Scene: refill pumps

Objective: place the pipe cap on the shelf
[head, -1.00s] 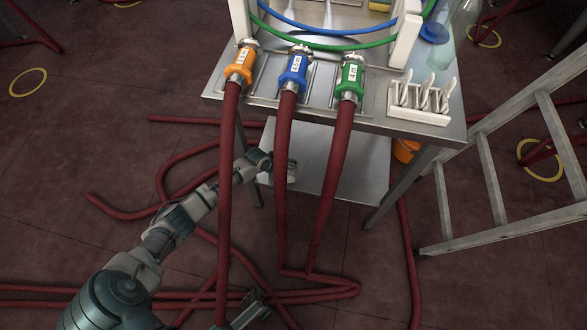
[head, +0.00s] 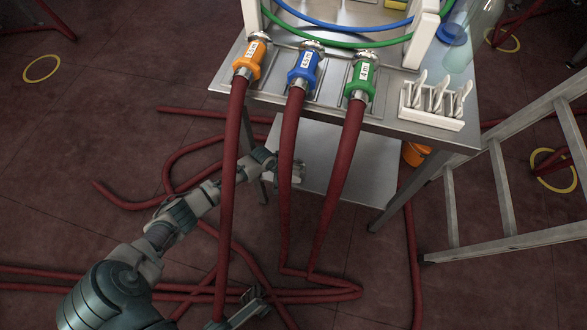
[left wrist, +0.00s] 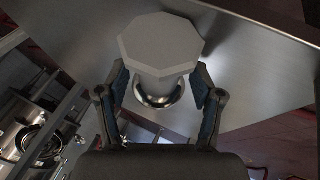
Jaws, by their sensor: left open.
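The pipe cap (left wrist: 160,45) is a pale grey octagonal piece with a shiny metal ring (left wrist: 160,90) on its near side. In the left wrist view it sits between the two fingers of my left gripper (left wrist: 162,95), which are open with one on each side. Behind it is the grey metal shelf (left wrist: 255,85); I cannot tell whether cap and shelf touch. In the head view my left gripper (head: 288,170) reaches the left edge of the lower shelf (head: 335,170), partly behind the hoses. The cap is hard to make out there. My right gripper (head: 247,306) shows partly at the bottom; its opening is unclear.
Red hoses with orange (head: 249,60), blue (head: 303,68) and green (head: 360,80) couplings hang from the table front, close to my left arm. A white rack (head: 432,110) stands on the table. A ladder (head: 500,190) is at right.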

